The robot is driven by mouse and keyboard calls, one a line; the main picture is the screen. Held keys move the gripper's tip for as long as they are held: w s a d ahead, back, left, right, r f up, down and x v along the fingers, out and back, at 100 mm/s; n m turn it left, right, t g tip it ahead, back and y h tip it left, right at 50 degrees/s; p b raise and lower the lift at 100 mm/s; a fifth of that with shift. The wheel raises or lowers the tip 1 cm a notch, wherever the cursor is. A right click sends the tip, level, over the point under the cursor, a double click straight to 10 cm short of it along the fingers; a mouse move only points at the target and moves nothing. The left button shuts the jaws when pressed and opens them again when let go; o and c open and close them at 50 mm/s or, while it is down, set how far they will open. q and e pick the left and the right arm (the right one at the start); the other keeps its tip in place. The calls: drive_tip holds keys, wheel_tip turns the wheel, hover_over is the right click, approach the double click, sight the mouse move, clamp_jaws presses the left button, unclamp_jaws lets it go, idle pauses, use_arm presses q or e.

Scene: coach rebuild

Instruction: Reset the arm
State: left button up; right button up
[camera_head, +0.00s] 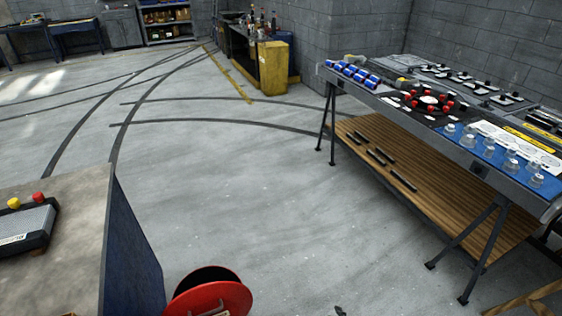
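Neither of my arms nor grippers can be made out in the head view. A small dark shape (340,312) shows at the bottom edge, too little of it to tell what it is. No object is seen held.
A long trestle table (462,160) with blue cylinders (352,73), red-knobbed parts (432,101) and clear glass pieces (490,147) stands right, above a wooden shelf (440,200). A workbench (85,215) and red reel (210,296) are lower left. Open floor (230,190) lies between.

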drive_tip(key=s+d+f+m+g+h, duration=0.2)
drive_tip(key=s+d+f+m+g, duration=0.3)
drive_tip(key=s+f, duration=0.55)
drive_tip(key=s+d+f+m+g+h, duration=0.1)
drive_tip(key=s+d+f+m+g, duration=0.15)
drive_tip(key=s+d+f, duration=0.6)
use_arm(q)
drive_tip(key=s+a+p, duration=0.2)
drive_tip(key=s+p, duration=1.1)
drive_tip(key=p, duration=0.5)
drive_tip(key=shift+s+a+r+m+t, duration=0.2)
drive_tip(key=shift+s+a+m+t, duration=0.1)
drive_tip(key=shift+m, duration=0.1)
use_arm(e)
drive_tip(key=s+f+m+g, duration=0.1)
drive_tip(key=s+f+g, duration=0.1)
drive_tip(key=s, duration=1.2)
drive_tip(key=s+d+f+m+g, duration=0.1)
drive_tip(key=s+f, duration=0.4)
drive_tip(key=s, duration=0.9)
drive_tip(key=s+f+m+g, duration=0.2)
drive_tip(key=s+f+g, duration=0.1)
drive_tip(key=s, duration=1.1)
drive_tip(key=shift+d+f+m+y, duration=0.25)
drive_tip(key=shift+f+m+y, duration=0.1)
drive_tip(key=shift+f, duration=0.25)
use_arm(q)
drive_tip(key=shift+w+d, duration=0.1)
